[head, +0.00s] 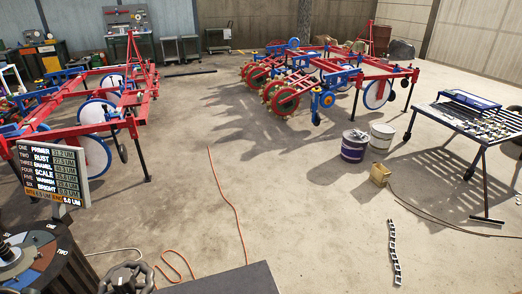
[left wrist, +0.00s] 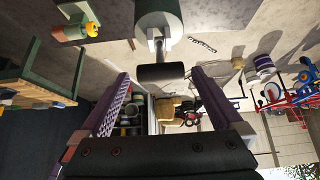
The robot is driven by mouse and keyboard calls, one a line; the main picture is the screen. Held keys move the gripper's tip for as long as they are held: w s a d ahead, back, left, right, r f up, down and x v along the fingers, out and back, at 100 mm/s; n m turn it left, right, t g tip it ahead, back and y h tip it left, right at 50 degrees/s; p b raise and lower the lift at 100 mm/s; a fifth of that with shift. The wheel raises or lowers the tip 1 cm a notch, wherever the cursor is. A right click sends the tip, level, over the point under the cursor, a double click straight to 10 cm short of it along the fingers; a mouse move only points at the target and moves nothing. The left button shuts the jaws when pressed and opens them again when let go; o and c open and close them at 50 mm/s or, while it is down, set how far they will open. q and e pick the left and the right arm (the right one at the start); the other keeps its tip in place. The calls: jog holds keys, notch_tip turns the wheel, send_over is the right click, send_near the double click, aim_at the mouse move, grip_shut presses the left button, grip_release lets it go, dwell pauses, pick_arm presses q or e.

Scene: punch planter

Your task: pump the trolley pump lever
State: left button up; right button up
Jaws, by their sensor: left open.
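In the left wrist view, a short black bar or grip (left wrist: 162,73) sits on a grey stem. The stem comes from a pale green and white cylinder (left wrist: 160,20). This may be the pump lever, but I cannot tell for sure. My left gripper (left wrist: 161,76) is open, with its two purple ribbed fingers spread to either side of the black grip in the picture. I cannot tell how far the grip is from the fingertips, and nothing is clamped. No trolley pump is clear in the head view. Neither gripper shows there, and my right gripper is out of view.
In the head view, a sign board (head: 52,172) stands above a round sectioned dial (head: 35,258) with a handwheel (head: 127,278) beside it. Red and blue implements (head: 325,75) stand behind. A slatted table (head: 470,120), paint cans (head: 354,146) and an orange hose (head: 228,198) surround open floor.

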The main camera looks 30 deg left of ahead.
pick_arm(q)
jog(key=v, duration=0.6)
jog(key=shift+p, duration=0.35)
jog(key=shift+s, duration=0.1)
